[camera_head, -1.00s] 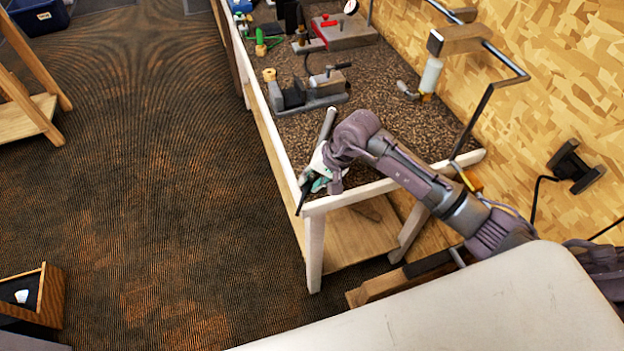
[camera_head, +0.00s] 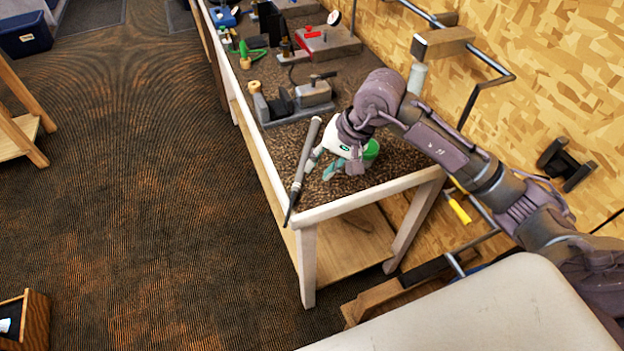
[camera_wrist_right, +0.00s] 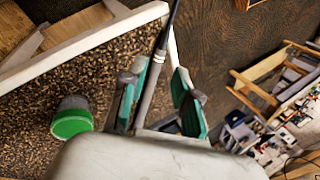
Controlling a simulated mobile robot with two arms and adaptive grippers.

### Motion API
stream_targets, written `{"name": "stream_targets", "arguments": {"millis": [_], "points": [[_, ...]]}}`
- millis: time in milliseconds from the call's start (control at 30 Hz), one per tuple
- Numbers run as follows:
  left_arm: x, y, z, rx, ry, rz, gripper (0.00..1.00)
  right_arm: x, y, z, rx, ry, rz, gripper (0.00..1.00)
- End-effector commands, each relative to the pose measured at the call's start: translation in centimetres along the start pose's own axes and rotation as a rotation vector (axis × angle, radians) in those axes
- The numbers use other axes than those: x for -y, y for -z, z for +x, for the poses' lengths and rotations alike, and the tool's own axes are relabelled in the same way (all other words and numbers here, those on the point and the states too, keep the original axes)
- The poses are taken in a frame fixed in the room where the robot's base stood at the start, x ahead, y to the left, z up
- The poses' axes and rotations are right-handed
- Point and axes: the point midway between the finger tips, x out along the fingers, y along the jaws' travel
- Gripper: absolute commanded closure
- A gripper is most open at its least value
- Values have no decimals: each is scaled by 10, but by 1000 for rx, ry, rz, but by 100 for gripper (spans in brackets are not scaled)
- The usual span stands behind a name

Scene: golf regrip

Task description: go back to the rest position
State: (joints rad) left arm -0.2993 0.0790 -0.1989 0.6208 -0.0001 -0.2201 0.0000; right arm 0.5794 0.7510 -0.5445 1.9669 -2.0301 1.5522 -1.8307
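My right gripper (camera_head: 324,166) is above the near end of the workbench (camera_head: 345,204). It is open, with its two teal-padded fingers spread apart in the right wrist view (camera_wrist_right: 158,88). A dark golf club grip on a shaft (camera_head: 303,170) lies over the bench's left edge, just left of the fingertips in the head view. In the wrist view the shaft (camera_wrist_right: 163,50) runs across the gap between the fingers, nearer the left one. I cannot tell whether it touches a finger. My left gripper is not in view.
A green-lidded container (camera_head: 371,150) stands beside my right wrist and also shows in the wrist view (camera_wrist_right: 72,120). A vise (camera_head: 298,98) stands further back. A metal rail (camera_head: 478,95) is on the wall at right.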

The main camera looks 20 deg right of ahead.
Motion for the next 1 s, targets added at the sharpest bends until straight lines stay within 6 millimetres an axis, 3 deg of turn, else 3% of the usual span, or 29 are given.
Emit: {"name": "stream_targets", "arguments": {"millis": [200,667,1000], "points": [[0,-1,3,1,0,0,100,0,0,-11,1,0,1,69],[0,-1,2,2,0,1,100,0,0,-12,1,0,0,69],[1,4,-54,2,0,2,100,24,0,-63,0,0,0,69]]}}
